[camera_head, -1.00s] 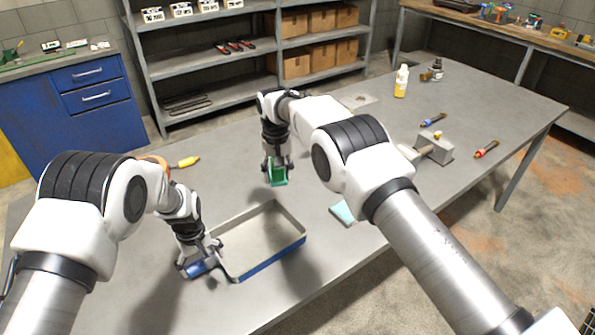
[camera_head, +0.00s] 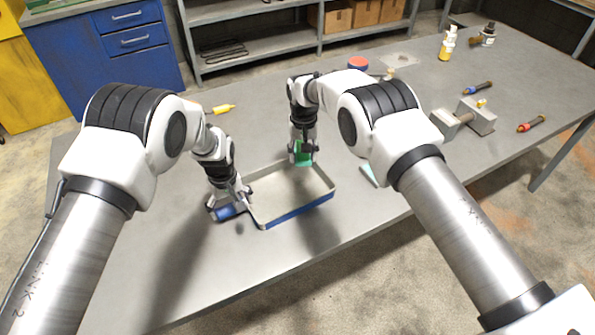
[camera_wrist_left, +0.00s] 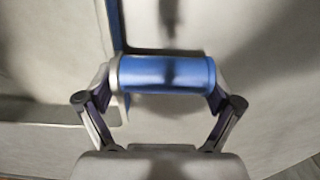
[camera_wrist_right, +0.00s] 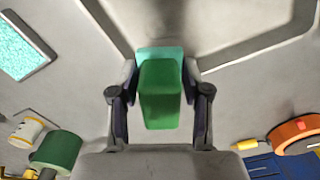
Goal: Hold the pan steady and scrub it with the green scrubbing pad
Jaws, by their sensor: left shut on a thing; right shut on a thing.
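The pan (camera_head: 300,211) is a shallow rectangular tray with a pale inside and blue outer walls, lying on the grey table. My left gripper (camera_head: 232,207) is shut on the pan's blue handle (camera_wrist_left: 165,73) at its left corner; the handle sits between both fingers in the left wrist view. My right gripper (camera_head: 302,150) is shut on the green scrubbing pad (camera_wrist_right: 160,92), a green block with a lighter teal face. In the head view the pad (camera_head: 303,158) is over the pan's far part. I cannot tell whether it touches the pan.
A light teal sponge (camera_wrist_right: 22,45) lies right of the pan, partly behind my right arm in the head view. The table's near edge is clear.

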